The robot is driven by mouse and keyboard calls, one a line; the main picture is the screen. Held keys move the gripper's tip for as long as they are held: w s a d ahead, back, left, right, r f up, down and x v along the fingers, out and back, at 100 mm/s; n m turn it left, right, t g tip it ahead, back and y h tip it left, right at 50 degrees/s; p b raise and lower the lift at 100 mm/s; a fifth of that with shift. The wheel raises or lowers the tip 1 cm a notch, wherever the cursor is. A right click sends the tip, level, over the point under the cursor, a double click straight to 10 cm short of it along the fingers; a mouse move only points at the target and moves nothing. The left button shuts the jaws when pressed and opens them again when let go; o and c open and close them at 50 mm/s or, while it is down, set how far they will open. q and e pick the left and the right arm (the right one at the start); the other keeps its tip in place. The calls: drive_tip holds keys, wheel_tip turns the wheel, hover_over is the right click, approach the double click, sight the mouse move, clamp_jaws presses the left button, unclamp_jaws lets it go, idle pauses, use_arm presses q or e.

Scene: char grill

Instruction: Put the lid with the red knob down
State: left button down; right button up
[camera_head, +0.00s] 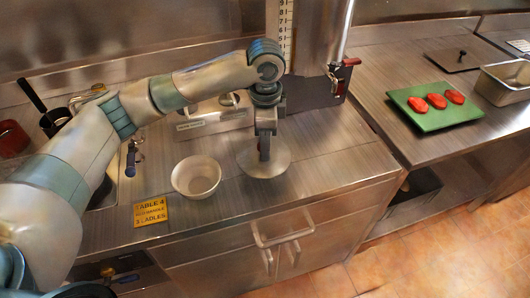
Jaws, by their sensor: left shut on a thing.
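The lid (275,167) is a pale grey round disc over the steel counter, right of a white bowl. Its red knob (264,155) shows just below my left gripper (264,143). The left gripper points down and is shut on the knob, hiding part of it. The lid looks about level. I cannot tell whether it touches the counter or hangs slightly above it. My right gripper is not in view.
A white bowl (196,177) and a yellow sign (151,211) stand left of the lid. A steel rack (213,122) is behind. Counter (335,157) right of the lid is clear. A green board (436,116) with red pieces lies on the right counter.

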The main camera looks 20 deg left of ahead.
use_arm(q)
drive_tip(key=shift+f, duration=0.1)
drive_tip(key=shift+f, duration=0.25)
drive_tip(key=shift+f+p, duration=0.65)
drive_tip(key=shift+f, duration=1)
drive_tip(key=c, duration=1.5)
unclamp_jaws()
drive_tip(key=shift+f, duration=0.15)
drive_tip(key=shift+o, duration=0.2)
